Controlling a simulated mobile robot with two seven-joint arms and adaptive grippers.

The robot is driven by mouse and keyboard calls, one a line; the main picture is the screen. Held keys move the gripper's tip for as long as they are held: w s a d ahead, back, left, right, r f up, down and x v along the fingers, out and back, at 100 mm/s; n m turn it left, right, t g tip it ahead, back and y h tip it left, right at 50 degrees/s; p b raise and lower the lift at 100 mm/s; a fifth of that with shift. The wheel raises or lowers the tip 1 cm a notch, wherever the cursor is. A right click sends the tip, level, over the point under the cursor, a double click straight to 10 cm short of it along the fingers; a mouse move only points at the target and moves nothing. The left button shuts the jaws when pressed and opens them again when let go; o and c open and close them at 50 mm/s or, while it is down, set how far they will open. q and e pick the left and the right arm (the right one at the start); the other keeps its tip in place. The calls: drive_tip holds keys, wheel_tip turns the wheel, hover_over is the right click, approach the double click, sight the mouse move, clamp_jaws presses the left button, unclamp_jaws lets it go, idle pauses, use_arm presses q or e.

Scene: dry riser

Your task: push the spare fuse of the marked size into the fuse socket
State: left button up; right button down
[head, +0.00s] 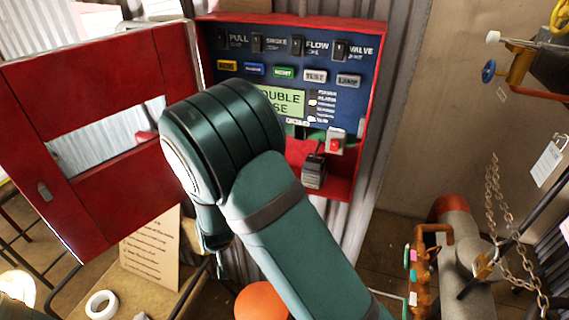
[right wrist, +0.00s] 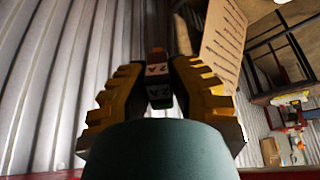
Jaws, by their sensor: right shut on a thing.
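A small dark fuse (right wrist: 159,98) with white "2A" labels shows in the right wrist view between the yellow-and-black fingers of my right gripper (right wrist: 158,74), which is shut on it. In the head view my dark green right arm crosses in front of the red panel box and hides the gripper and fuse. The box's blue panel (head: 290,81) has a green display (head: 288,101), partly covered, reading "...OUBLE" and "...SE". Below it are a grey part with a red face (head: 335,144) and a dark grey block (head: 314,172). I cannot make out the fuse socket. My left gripper is not in view.
The red box door (head: 110,170) stands open to the left. Below are a written sheet (head: 152,246), a white tape roll (head: 101,304) and an orange round object (head: 262,301). At right are pipes (head: 456,226), a chain (head: 503,220) and a padlock (head: 484,267).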

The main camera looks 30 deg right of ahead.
drive_tip(key=w+d+r+m+t+h+b, duration=0.1)
drive_tip(key=w+d+r+t+h+b, duration=0.2)
drive_tip(key=r, duration=0.4)
drive_tip(key=w+d+r+m+t, duration=0.1)
drive_tip(key=w+d+r+t, duration=0.1)
drive_tip(key=d+r+t, duration=0.4)
drive_tip(key=m+g+h+b, duration=0.35)
drive_tip(key=m+h, duration=0.35)
drive_tip(key=h, duration=0.4)
approach(298, 136)
drive_tip(key=s+r, duration=0.1)
drive_tip(key=s+a+t, duration=0.1)
drive_tip(key=shift+s+r, duration=0.35)
drive_tip(key=shift+b, duration=0.3)
drive_tip(key=shift+p+x, duration=0.3)
drive_tip(key=shift+x, duration=2.55)
drive_tip(key=shift+x, duration=2.05)
drive_tip(key=c, duration=0.9)
unclamp_jaws()
drive_tip(key=shift+w+a+f, duration=0.1)
drive_tip(key=shift+f, duration=0.1)
